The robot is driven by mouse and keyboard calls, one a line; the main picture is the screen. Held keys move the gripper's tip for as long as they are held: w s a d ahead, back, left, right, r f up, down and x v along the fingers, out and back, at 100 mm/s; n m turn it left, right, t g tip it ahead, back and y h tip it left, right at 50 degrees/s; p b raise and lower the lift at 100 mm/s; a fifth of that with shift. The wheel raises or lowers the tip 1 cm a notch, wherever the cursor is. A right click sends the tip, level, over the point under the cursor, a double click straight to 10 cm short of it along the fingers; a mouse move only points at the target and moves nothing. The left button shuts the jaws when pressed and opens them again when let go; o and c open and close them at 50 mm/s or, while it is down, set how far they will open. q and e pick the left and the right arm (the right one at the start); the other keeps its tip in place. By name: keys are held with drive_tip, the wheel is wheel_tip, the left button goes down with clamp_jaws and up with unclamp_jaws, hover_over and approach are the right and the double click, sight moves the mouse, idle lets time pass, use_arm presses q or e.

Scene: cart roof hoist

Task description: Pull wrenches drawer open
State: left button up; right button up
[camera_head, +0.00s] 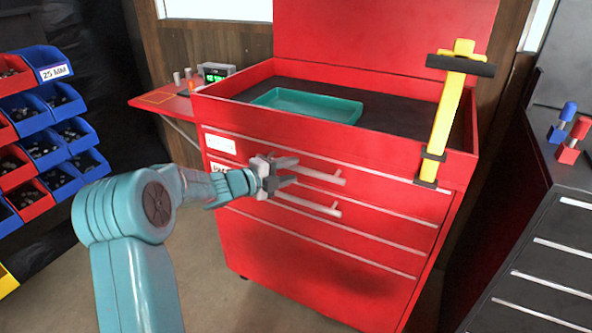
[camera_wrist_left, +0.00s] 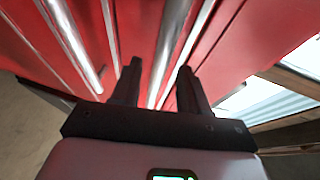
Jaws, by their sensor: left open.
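The red tool cart (camera_head: 330,255) has several drawers in its front. A white label (camera_head: 217,145) sits on the top drawer's left end; a second label (camera_head: 222,170) below it is partly hidden by my arm. Two bar handles show, an upper one (camera_head: 325,176) and a lower one (camera_head: 310,205), with their left ends behind my gripper. My left gripper (camera_head: 291,172) is open in front of the upper drawers. In the left wrist view, a metal bar (camera_wrist_left: 168,45) runs between its spread fingers (camera_wrist_left: 158,88); contact cannot be told. My right gripper is not in view.
A teal tray (camera_head: 308,104) lies on the cart's top. A yellow and black tool (camera_head: 447,115) stands at its right corner. Blue and red bins (camera_head: 45,62) are at left. A dark cabinet (camera_head: 545,255) stands close at right. Floor shows left of the cart.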

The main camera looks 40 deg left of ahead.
use_arm(q)
drive_tip(key=shift+x, duration=1.5)
clamp_jaws()
